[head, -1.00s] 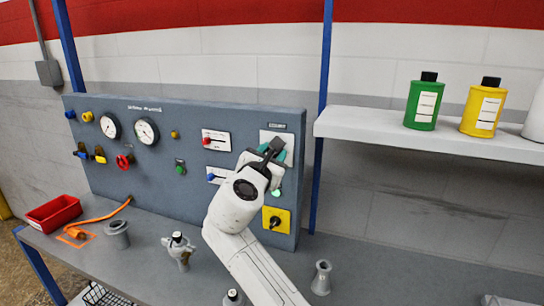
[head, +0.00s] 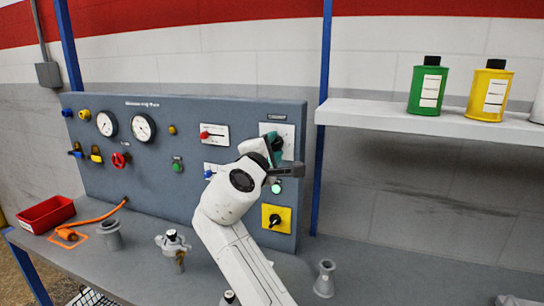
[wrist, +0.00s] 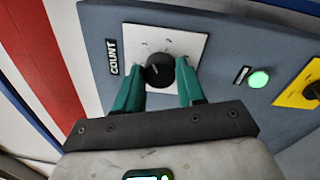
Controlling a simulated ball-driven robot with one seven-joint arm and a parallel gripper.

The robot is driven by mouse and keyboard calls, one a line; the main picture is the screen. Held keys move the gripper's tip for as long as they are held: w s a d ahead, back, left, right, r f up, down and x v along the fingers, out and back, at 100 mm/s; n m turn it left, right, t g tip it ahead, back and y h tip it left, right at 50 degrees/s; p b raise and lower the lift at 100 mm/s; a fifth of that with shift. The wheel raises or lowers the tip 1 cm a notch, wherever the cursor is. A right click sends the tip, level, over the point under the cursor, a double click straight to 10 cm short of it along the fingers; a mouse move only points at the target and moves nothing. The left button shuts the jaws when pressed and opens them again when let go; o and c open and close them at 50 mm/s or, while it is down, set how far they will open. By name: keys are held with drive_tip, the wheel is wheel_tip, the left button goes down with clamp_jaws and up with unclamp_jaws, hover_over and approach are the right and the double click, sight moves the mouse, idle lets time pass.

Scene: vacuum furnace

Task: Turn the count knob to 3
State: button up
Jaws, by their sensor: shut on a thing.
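The count knob (wrist: 159,71) is a round black knob on a white dial plate (wrist: 178,42), with the label COUNT (wrist: 112,57) beside it in the wrist view. My gripper (wrist: 162,78) has teal fingers, one on each side of the knob, and is shut on it. A light mark shows on the knob, but the dial's numbers are too small to read. In the head view the plate (head: 287,128) is at the panel's upper right, and my gripper (head: 276,145) and wrist partly cover the knob.
A lit green button (wrist: 258,79) and a yellow plate with a black switch (head: 275,218) are close by on the grey panel (head: 200,115). A shelf (head: 420,120) with green and yellow bottles juts out at right. Metal fittings stand on the bench below.

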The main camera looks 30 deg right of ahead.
drive_tip(key=m+b, duration=0.1)
drive_tip(key=m, duration=0.1)
drive_tip(key=m+b, duration=0.2)
drive_tip(key=shift+f+m, duration=0.35)
drive_tip(key=shift+m, duration=0.05)
drive_tip(key=m+b, duration=0.4)
drive_tip(key=shift+m+g+h, duration=0.3)
drive_tip(key=shift+m, duration=0.1)
drive_tip(key=shift+w+a+m+g+b, duration=0.15)
drive_tip(key=shift+m+b, duration=1.05)
drive_tip(key=shift+m, duration=0.95)
drive_tip(key=shift+d+m+g+b, duration=0.15)
drive_tip(key=shift+m+b, duration=1.05)
drive_tip(key=shift+m, duration=0.95)
drive_tip(key=shift+a, duration=0.1)
drive_tip(key=o, duration=1)
drive_tip(key=shift+r, duration=0.2)
drive_tip(key=shift+o, duration=0.2)
drive_tip(key=shift+a, duration=0.1)
